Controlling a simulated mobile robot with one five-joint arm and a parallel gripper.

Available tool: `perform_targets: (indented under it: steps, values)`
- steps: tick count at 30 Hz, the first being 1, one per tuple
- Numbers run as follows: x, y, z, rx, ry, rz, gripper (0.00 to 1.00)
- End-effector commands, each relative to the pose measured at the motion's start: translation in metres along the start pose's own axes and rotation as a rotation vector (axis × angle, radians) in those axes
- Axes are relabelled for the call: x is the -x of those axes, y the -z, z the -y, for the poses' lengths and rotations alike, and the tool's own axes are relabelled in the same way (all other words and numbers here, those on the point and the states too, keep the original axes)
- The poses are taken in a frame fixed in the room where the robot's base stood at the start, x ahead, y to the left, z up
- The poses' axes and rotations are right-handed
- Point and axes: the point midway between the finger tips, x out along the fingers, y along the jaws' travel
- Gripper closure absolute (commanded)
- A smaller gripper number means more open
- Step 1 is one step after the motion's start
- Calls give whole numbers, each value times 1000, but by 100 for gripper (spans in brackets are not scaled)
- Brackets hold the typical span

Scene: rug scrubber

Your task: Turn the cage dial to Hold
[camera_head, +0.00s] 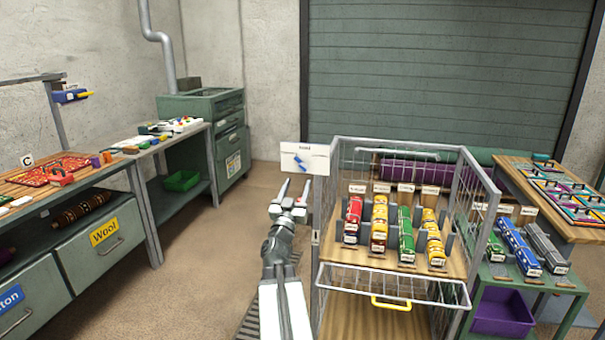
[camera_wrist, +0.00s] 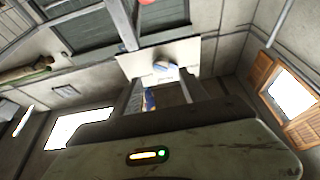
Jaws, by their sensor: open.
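The cage dial is a blue knob on a white plate (camera_head: 305,158) at the front left corner post of the wire cage (camera_head: 470,205). Small lettering runs along the plate's top edge, too small to read. In the wrist view the blue knob (camera_wrist: 164,69) shows on its pale plate (camera_wrist: 190,53), just beyond my fingertips. My gripper (camera_head: 295,188) is open and empty, just below and in front of the plate in the head view. In the wrist view its two fingers (camera_wrist: 163,86) stand either side of the knob's line, apart from it as far as I can tell. The knob's setting is unclear.
The cage holds red, yellow and green scrubbers on a wooden shelf (camera_head: 400,262), above a wire drawer with a yellow handle (camera_head: 391,304). A green stand with a purple bin (camera_head: 503,312) is at right. Workbenches with drawers (camera_head: 105,240) line the left. Floor between is clear.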

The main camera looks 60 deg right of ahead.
Motion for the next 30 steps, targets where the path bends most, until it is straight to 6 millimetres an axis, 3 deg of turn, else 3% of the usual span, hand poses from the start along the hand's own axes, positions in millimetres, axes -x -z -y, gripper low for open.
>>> perform_targets:
  steps: [12,20,26,30]
  values:
    - [-71,1,1,-1,2,3,48]
    - [-73,-1,0,0,2,3,48]
    - [-73,-1,0,0,2,3,98]
    - [-73,-1,0,-1,2,3,100]
